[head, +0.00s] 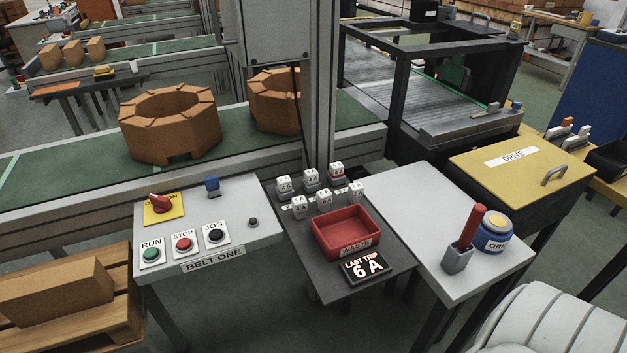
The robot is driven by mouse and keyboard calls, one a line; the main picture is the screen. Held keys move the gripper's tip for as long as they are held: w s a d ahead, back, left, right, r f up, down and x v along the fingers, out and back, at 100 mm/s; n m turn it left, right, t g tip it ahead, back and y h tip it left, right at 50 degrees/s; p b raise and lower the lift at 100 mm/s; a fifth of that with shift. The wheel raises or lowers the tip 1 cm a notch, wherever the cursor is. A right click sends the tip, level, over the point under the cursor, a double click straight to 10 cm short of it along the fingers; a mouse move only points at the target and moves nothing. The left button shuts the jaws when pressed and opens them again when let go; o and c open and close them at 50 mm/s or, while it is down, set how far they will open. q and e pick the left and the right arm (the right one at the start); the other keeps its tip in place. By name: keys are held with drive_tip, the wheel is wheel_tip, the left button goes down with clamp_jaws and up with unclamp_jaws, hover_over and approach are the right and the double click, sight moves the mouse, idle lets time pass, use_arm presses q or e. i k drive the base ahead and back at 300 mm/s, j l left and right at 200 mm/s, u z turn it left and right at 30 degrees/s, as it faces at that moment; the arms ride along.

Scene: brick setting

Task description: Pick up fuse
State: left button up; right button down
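Several small white fuse blocks (311,178) with printed ratings stand in two short rows at the back of a dark grey table. One at the back right of the group (336,169) has a reddish mark. The ratings are too small to read surely. In front of the fuses is a red open tray (355,246) labelled WASTE, which looks empty. A black display (364,267) in front of it reads LAST TRIP 6 A. Neither of my grippers is in view.
At left, a grey panel (240,231) labelled BELT ONE carries buttons and a red switch. At right, a white table (425,205) holds a red-handled tool (467,228) and a blue tin (494,236). A grey post (320,100) rises behind the fuses. A conveyor (80,190) carries brick rings.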

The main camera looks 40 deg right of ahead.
sight(336, 170)
drive_tip(key=z, duration=1.3)
drive_tip(key=i+j+z, duration=0.15)
drive_tip(key=j+z, duration=0.2)
drive_tip(key=i+j+z, duration=0.1)
drive_tip(key=j+z, duration=0.25)
drive_tip(key=i+j+z, duration=0.1)
drive_tip(key=j+z, duration=0.15)
drive_tip(key=z, duration=0.15)
